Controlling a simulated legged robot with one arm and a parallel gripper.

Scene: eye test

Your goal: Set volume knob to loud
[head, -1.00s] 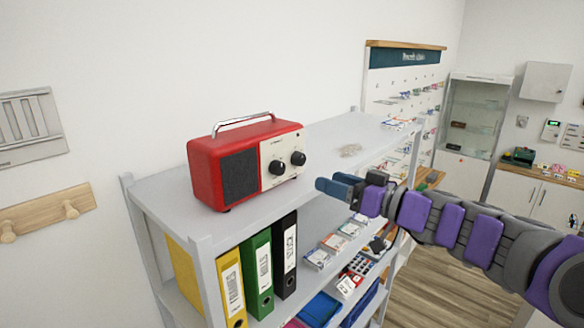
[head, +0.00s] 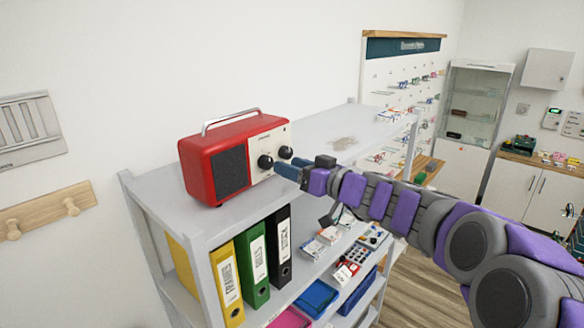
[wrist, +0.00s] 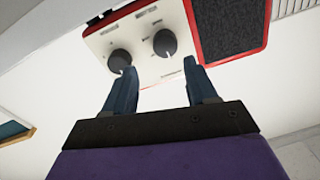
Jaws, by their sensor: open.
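A red radio (head: 213,178) with a silver handle and dark speaker grille stands upright on the shelf's top board (head: 330,150). Its cream panel carries two black knobs, one nearer the grille (head: 265,162) and one farther (head: 285,152). In the wrist view the radio (wrist: 240,8) appears upside down, with the near-grille knob (wrist: 164,43) and the other knob (wrist: 119,61). The panel lettering is too small to read, so I cannot tell which knob is volume. My gripper (wrist: 160,82) is open and empty. Its blue fingertips are close to the panel; contact is unclear.
Yellow, green and black binders (head: 252,265) stand on the shelf below. Small boxes (head: 328,235) and blue trays (head: 316,297) lie to their right. A peg rail (head: 45,210) hangs on the left wall. The top board is mostly clear right of the radio.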

